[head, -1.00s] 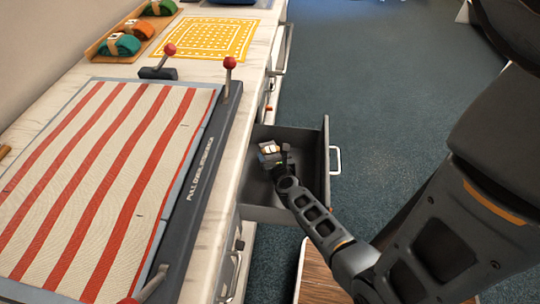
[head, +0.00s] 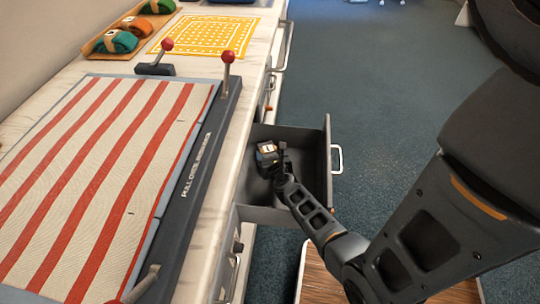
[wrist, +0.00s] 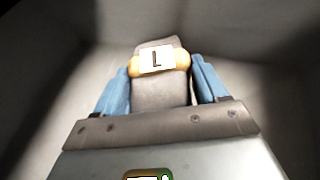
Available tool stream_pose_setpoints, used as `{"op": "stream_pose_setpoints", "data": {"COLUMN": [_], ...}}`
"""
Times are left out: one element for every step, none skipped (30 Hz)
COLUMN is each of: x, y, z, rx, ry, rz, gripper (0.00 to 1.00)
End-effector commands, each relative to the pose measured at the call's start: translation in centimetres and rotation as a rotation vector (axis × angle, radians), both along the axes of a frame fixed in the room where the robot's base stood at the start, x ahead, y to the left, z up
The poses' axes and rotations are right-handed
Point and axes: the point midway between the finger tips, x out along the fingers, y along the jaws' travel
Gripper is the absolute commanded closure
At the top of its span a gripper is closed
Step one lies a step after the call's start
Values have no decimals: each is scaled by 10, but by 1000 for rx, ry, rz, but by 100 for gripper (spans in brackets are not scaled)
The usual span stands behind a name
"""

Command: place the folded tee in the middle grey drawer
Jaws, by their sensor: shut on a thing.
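The folded tee (head: 266,149) is a small grey bundle with an orange band and a white tag. In the wrist view the tee (wrist: 160,95) shows its "L" tag facing me. My gripper (head: 277,162) is shut on it, with a blue finger pad on each side in the wrist view. The grey drawer (head: 327,145) stands pulled out from the counter, and my gripper and the tee are inside its opening. Grey drawer walls (wrist: 60,60) surround the tee in the wrist view. I cannot tell whether the tee touches the drawer floor.
A press with a striped cloth (head: 90,170) and red-knobbed levers (head: 228,56) lies on the counter. A tray (head: 103,44) with rolled bundles and a yellow patterned cloth (head: 209,36) are farther back. Another handle (head: 284,47) projects beyond the drawer.

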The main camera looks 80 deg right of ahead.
Motion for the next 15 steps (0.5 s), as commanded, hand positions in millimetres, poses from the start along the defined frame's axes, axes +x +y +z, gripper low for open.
{"op": "stream_pose_setpoints", "data": {"x": [0,0,0,0,0,0,0,0,0,0,0,0,0,0,0], "y": [0,0,0,0,0,0,0,0,0,0,0,0,0,0,0], "z": [-2,-2,-2,-1,-1,-1,-1,-1,-1,-1,-1,-1,-1,-1,-1], "rx": [-1,-1,-1,-1,0,0,0,0,0,0,0,0,0,0,0], "ry": [0,0,0,0,0,0,0,0,0,0,0,0,0,0,0], "rz": [0,0,0,0,0,0,0,0,0,0,0,0,0,0,0], "gripper": [63,63,63,63,26,22,19,17,13,10,7,3,2,2,2]}}
